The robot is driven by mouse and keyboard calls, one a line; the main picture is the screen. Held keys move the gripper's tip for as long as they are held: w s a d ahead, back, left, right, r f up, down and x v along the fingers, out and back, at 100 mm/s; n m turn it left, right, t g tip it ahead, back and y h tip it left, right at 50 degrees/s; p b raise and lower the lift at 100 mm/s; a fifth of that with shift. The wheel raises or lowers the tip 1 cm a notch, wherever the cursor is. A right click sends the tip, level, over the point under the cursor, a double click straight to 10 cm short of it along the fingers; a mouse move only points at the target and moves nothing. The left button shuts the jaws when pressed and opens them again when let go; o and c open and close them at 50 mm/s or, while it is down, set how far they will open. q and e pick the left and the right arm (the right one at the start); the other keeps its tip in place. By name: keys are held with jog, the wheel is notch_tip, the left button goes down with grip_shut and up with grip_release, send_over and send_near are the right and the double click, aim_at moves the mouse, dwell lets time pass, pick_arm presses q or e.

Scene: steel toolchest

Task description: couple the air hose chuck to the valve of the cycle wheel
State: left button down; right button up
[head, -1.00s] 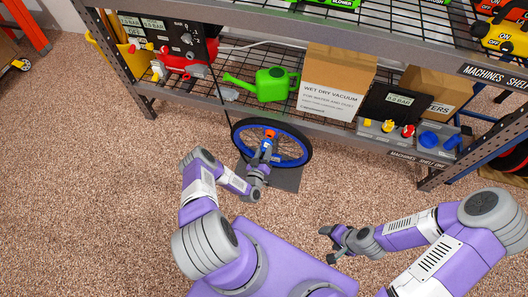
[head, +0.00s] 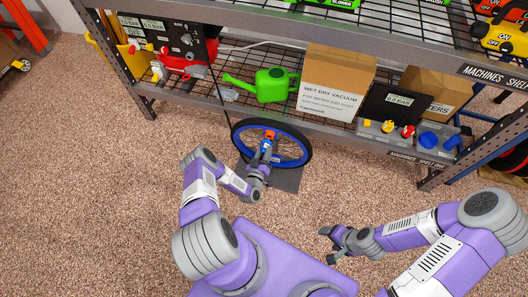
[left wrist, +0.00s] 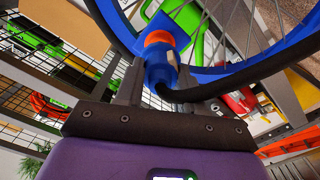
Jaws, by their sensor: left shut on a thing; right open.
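The cycle wheel (head: 300,133), with a black tyre and blue rim, stands in front of the lower shelf on a dark plate (head: 288,180). The air hose chuck (left wrist: 158,66) is blue with an orange end and a black hose (left wrist: 215,88) leaving it. My left gripper (head: 262,157) is shut on the chuck, in front of the wheel. In the left wrist view the chuck's orange end lies close to the blue rim (left wrist: 225,72); the valve is hidden, so I cannot tell whether they are coupled. My right gripper (head: 340,243) is open and empty above the floor, far from the wheel.
A steel shelf (head: 350,138) stands behind the wheel. It holds a red compressor (head: 188,68), a green watering can (head: 272,84), a cardboard box (head: 335,85) and a grey tray of fittings (head: 375,128). The carpet floor (head: 90,190) at left is clear.

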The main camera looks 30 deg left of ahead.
aim_at(266, 146)
pick_arm(q)
jog(key=shift+x, duration=1.55)
jog(key=c, duration=0.6)
grip_release()
jog(key=shift+s, duration=0.1)
jog(key=p+v, duration=0.2)
jog(key=v, duration=0.5)
jog(key=shift+s, duration=0.2)
jog(key=shift+d+p, duration=0.1)
jog(key=shift+p, duration=0.2)
